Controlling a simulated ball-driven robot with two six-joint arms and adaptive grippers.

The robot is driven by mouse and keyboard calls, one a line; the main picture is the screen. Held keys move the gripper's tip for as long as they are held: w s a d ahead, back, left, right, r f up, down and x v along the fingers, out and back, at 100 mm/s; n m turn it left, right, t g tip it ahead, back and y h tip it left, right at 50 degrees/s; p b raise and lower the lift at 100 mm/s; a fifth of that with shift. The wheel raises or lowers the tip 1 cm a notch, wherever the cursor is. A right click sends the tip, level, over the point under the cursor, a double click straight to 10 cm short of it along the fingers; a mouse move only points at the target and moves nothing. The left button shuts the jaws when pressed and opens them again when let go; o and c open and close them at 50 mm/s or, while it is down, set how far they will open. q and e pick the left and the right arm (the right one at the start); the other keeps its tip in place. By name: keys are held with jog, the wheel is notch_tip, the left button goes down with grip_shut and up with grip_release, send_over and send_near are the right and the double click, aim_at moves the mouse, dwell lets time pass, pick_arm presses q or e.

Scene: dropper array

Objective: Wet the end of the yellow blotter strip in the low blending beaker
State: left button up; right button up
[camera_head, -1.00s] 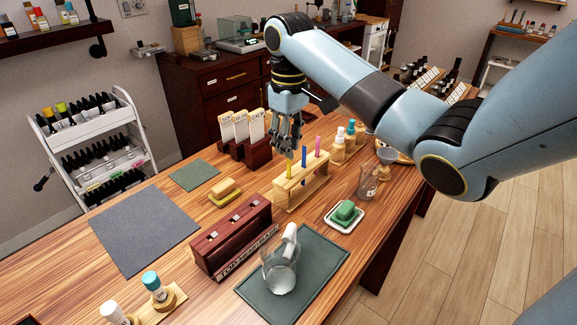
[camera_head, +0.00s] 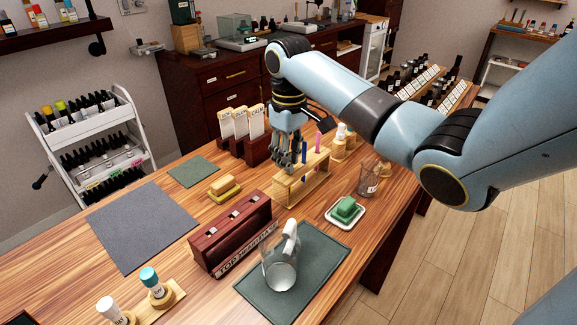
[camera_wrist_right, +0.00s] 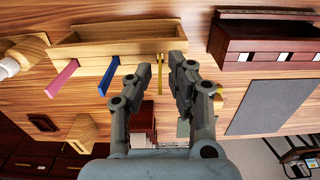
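The yellow blotter strip (camera_wrist_right: 160,72) stands in a wooden rack (camera_head: 306,188) with a blue strip (camera_head: 304,152) and a pink strip (camera_head: 318,142). My right gripper (camera_wrist_right: 158,72) is open, its fingers on either side of the yellow strip with gaps showing. In the head view the right gripper (camera_head: 285,166) is low at the rack's left end and hides the yellow strip. A clear glass beaker (camera_head: 280,272) with a white piece at its rim stands on a dark green mat (camera_head: 320,262). A second clear glass vessel (camera_head: 368,181) stands right of the rack. My left gripper is not in view.
A dark red wooden stand (camera_head: 232,238) is left of the mat. A green block on a white dish (camera_head: 345,213) lies between the rack and the beaker. Card holders (camera_head: 256,148) stand behind the right gripper. A grey mat (camera_head: 140,225) lies bare at the left.

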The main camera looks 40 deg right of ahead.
grip_shut()
jog(key=shift+r, duration=0.1)
jog(key=shift+r+p, duration=0.5)
jog(key=shift+p, duration=0.1)
notch_tip(320, 180, up, 8)
jog(key=shift+f, duration=0.2)
dwell(0.5)
